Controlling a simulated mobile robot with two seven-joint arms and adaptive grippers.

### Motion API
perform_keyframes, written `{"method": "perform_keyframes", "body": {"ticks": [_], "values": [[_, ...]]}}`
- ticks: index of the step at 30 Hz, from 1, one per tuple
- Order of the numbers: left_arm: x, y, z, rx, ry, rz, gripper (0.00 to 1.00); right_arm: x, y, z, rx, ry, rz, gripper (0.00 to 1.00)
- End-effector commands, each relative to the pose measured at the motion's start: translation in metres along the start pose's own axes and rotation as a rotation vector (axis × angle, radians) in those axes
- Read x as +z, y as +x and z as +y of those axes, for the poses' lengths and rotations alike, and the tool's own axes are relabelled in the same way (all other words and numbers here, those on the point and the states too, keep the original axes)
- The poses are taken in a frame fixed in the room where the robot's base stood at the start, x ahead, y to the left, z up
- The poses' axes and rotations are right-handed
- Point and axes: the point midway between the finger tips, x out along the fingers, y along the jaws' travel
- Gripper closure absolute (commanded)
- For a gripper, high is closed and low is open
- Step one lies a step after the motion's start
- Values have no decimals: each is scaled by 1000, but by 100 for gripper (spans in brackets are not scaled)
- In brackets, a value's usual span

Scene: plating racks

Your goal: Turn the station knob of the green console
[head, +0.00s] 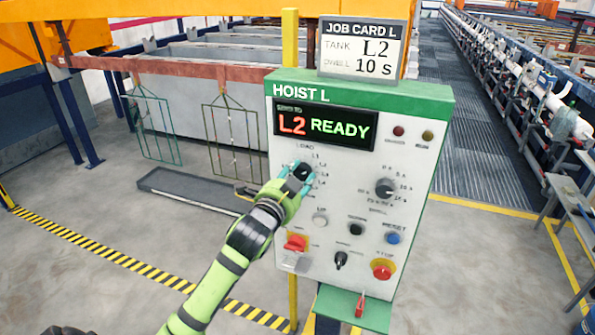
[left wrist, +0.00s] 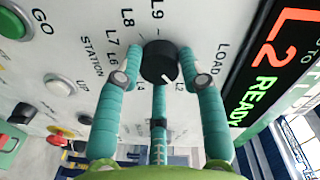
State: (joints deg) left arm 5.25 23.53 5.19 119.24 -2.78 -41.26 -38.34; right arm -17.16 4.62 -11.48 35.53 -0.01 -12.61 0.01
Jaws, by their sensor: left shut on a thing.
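The green console (head: 281,215) stands upright with a pale grey front and a green top edge reading HOIST L. Its station knob (left wrist: 160,62) is round and black, with a white pointer mark at the L2 label in the left wrist view. My left gripper (head: 302,173) is shut on the knob, with its teal fingers on either side of it. In the head view the fingers partly cover the knob and its labels. The display (head: 324,125) reads L2 READY. The job card (head: 361,48) on top reads TANK L2, DWELL 10 s. My right gripper is not in view.
A yellow post (head: 290,40) stands behind the console. Wire racks (head: 222,140) hang at the left.

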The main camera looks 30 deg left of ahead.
Motion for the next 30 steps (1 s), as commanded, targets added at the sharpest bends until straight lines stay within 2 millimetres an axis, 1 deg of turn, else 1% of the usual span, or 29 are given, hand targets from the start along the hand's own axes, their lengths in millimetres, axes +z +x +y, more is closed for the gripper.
{"method": "perform_keyframes", "body": {"ticks": [1,9,25,26,27,30], "values": [[-2,0,-3,-3,29,0,94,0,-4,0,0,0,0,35],[-2,0,-3,-4,117,-4,94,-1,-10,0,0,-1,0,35],[-1,0,-2,-5,137,-6,94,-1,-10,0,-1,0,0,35],[-1,0,-2,-5,137,-6,53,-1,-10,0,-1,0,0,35],[-1,0,-2,-5,137,-6,37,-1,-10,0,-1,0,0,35],[-1,0,-2,-3,137,-7,37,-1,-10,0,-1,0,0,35]]}}
